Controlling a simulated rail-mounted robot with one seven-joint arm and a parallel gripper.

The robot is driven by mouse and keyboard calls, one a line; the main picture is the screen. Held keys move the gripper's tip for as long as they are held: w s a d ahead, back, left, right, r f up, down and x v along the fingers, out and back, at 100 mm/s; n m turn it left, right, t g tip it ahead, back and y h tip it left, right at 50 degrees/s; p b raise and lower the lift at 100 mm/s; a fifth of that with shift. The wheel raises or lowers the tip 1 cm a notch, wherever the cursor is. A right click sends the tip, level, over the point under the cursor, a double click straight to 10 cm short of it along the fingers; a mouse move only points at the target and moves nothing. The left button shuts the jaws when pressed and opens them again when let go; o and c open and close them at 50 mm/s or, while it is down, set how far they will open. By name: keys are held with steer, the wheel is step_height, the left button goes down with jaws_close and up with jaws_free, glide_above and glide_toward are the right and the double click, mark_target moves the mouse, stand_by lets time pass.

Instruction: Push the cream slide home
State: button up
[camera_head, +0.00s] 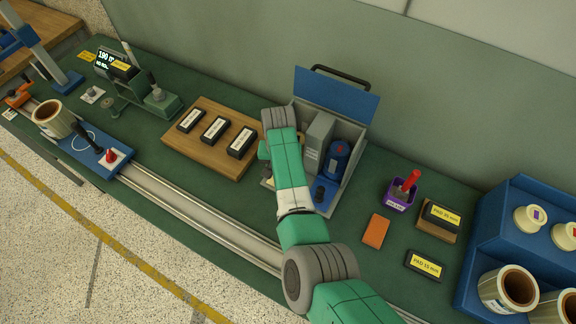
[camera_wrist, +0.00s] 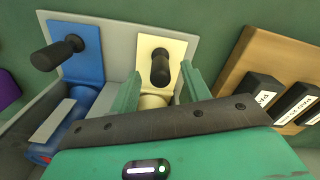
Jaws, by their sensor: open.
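The cream slide (camera_wrist: 178,46) shows in the wrist view as a pale upright plate with a black knob (camera_wrist: 161,66) standing out from it. My gripper (camera_wrist: 160,86) is open, with one green finger on each side of the knob in the picture. I see gaps between knob and fingers, and cannot tell how deep the knob sits between them. A pale rounded part below the knob is partly hidden by my gripper body. In the head view my gripper (camera_head: 266,152) is over the left side of the open grey case (camera_head: 350,165), and my arm hides most of the cream slide.
A blue slide (camera_wrist: 78,48) with its own black knob (camera_wrist: 58,52) stands left of the cream one in the wrist view. A wooden board (camera_head: 190,153) with several black blocks lies close left of the case. The case's blue lid (camera_head: 335,98) stands open behind.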

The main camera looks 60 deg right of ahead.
steer(key=shift+r+p, duration=3.1)
steer(key=shift+r, duration=0.4)
steer(key=shift+f, duration=0.1)
